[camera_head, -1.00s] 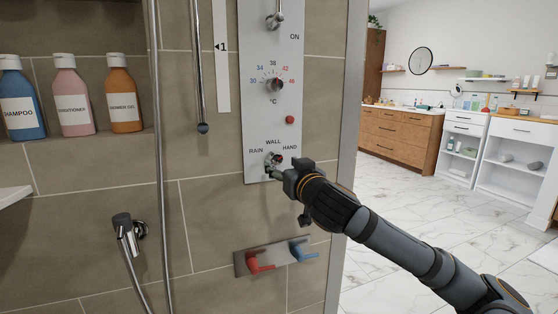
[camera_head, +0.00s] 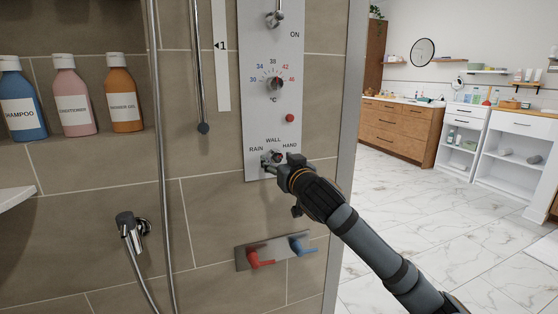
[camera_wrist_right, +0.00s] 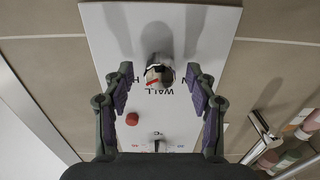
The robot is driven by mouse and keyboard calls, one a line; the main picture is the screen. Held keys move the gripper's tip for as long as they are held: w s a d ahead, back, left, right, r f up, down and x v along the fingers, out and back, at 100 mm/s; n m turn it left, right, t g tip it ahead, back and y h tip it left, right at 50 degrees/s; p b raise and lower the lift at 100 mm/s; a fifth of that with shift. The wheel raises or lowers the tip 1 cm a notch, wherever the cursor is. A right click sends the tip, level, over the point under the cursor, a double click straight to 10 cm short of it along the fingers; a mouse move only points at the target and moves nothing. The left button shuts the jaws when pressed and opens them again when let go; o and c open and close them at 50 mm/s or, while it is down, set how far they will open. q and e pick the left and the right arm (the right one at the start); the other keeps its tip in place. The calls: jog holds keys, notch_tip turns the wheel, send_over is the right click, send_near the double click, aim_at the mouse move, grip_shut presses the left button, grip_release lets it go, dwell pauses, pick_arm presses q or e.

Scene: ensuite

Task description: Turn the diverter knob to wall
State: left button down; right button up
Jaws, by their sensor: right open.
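The diverter knob (camera_head: 277,156) sits low on the white shower panel (camera_head: 258,128), among the labels RAIN, WALL and HAND. It is a small chrome knob with a red mark, seen in the wrist view (camera_wrist_right: 159,70) between my fingers. Which label the mark points to is hard to tell. My right gripper (camera_head: 270,164) is at the knob in the head view, partly hiding its lower side. In the wrist view my right gripper (camera_wrist_right: 160,92) is open, with a finger on each side of the knob and gaps to it. My left gripper is not in view.
Above the knob are a red button (camera_head: 290,118) and a temperature dial (camera_head: 274,84). Below is a plate with red and blue levers (camera_head: 262,258). A hand shower (camera_head: 127,228) and hose hang left. Bottles (camera_head: 72,98) stand in the niche.

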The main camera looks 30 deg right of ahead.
jog(key=c, duration=1.1)
jog(key=shift+c, duration=0.2)
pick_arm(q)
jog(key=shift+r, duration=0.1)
